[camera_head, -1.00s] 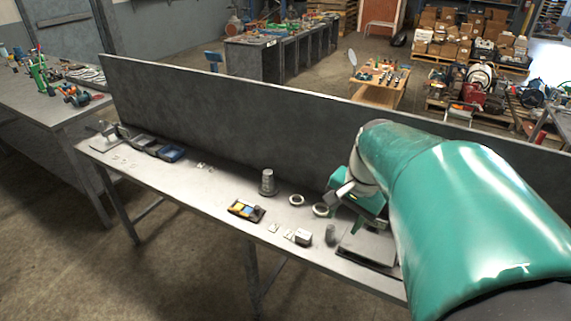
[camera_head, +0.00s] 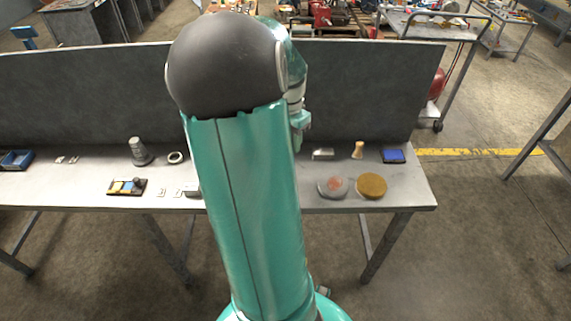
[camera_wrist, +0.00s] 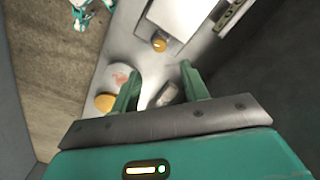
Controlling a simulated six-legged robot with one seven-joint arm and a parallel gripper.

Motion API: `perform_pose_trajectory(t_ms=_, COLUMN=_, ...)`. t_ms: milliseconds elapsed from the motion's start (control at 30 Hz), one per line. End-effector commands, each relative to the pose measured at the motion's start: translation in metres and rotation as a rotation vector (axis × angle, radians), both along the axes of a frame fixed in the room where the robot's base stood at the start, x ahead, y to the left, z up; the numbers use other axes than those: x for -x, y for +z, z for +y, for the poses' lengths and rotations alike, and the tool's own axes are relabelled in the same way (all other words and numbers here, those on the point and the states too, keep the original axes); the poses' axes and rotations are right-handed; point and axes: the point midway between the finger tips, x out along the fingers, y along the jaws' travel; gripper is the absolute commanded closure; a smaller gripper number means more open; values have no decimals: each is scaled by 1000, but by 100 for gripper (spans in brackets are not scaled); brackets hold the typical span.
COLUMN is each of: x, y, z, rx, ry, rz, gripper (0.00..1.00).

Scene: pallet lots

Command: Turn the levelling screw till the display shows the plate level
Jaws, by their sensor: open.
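In the wrist view a pale flat plate (camera_wrist: 183,14) lies at the top, cut off by the frame edge. A round brass knob (camera_wrist: 159,44), which looks like the levelling screw, stands at its near edge. My gripper (camera_wrist: 160,82) is open, its two green fingers apart with nothing held. The knob lies beyond the fingertips, apart from them. A grey strip (camera_wrist: 231,14) lies right of the plate; I cannot tell whether it is the display, and no reading shows. In the head view my arm hides the plate and knob.
On the bench a grey disc with a reddish patch (camera_head: 333,187) and a brown disc (camera_head: 371,186) lie right of my arm. Behind them are a silvery block (camera_head: 323,154), a wooden peg (camera_head: 358,149) and a blue pad (camera_head: 393,156). A dark panel (camera_head: 360,95) stands along the back.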

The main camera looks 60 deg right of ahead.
Motion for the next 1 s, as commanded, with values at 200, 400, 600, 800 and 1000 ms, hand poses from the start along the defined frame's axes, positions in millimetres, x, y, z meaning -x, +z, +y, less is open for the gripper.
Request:
perform_pose_trajectory(t_ms=200, x=1, y=-45, z=1, rx=-4, ry=0, rz=3, gripper=55)
perform_pose_trajectory(t_ms=400, x=0, y=-83, z=1, rx=-3, ry=0, rz=1, gripper=55)
perform_pose_trajectory(t_ms=600, x=-1, y=-105, z=2, rx=-2, ry=3, rz=-1, gripper=55)
perform_pose_trajectory(t_ms=800, x=-2, y=-108, z=1, rx=0, ry=4, rz=-1, gripper=55)
perform_pose_trajectory(t_ms=1000, x=-2, y=-108, z=1, rx=0, ry=4, rz=-1, gripper=69)
